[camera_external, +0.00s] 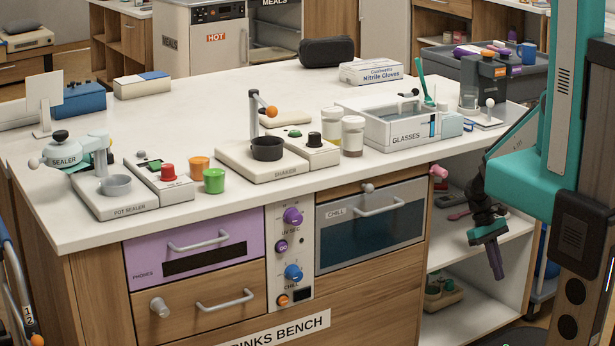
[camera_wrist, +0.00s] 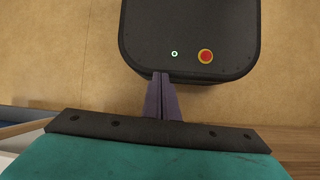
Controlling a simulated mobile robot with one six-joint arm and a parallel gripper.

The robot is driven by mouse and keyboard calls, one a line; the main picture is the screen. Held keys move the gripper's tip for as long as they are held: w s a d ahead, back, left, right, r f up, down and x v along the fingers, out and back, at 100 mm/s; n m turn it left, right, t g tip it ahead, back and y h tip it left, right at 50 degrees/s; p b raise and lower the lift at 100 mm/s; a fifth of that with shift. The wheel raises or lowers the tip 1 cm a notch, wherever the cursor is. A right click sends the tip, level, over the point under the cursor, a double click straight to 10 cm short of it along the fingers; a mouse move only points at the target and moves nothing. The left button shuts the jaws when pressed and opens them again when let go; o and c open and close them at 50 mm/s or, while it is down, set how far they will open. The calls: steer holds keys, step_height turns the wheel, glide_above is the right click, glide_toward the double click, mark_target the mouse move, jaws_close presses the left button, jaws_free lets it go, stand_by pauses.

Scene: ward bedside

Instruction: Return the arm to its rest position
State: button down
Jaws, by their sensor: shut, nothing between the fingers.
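My gripper (camera_external: 498,274) hangs at the right in the external view, below my teal arm, with its purple fingers pointing down. It is in front of the open shelves at the bench's right end, below the worktop level, and looks clear of them. In the wrist view my gripper (camera_wrist: 160,77) shows its two purple fingers together, with nothing between them. Beyond the fingertips is my dark rounded base with a red button. The arm is bent, with its forearm folded down close to my column.
The white bench top (camera_external: 200,235) carries a pot sealer, a shaker, several cups and a glasses bin (camera_external: 405,125). A pink knob (camera_external: 439,171) sticks out near the shelves (camera_external: 470,243). A grey tray (camera_external: 440,65) stands behind. Tan floor (camera_wrist: 60,60) lies around my base.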

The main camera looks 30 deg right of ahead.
steer(key=s+a+r+p, duration=0.1)
steer(key=s+a+r, duration=0.1)
steer(key=a, duration=0.6)
steer(key=shift+s+r+n+y+p, duration=0.15)
steer(key=shift+r+n+y+p, duration=0.15)
steer(key=shift+n, duration=0.1)
stand_by(1.2)
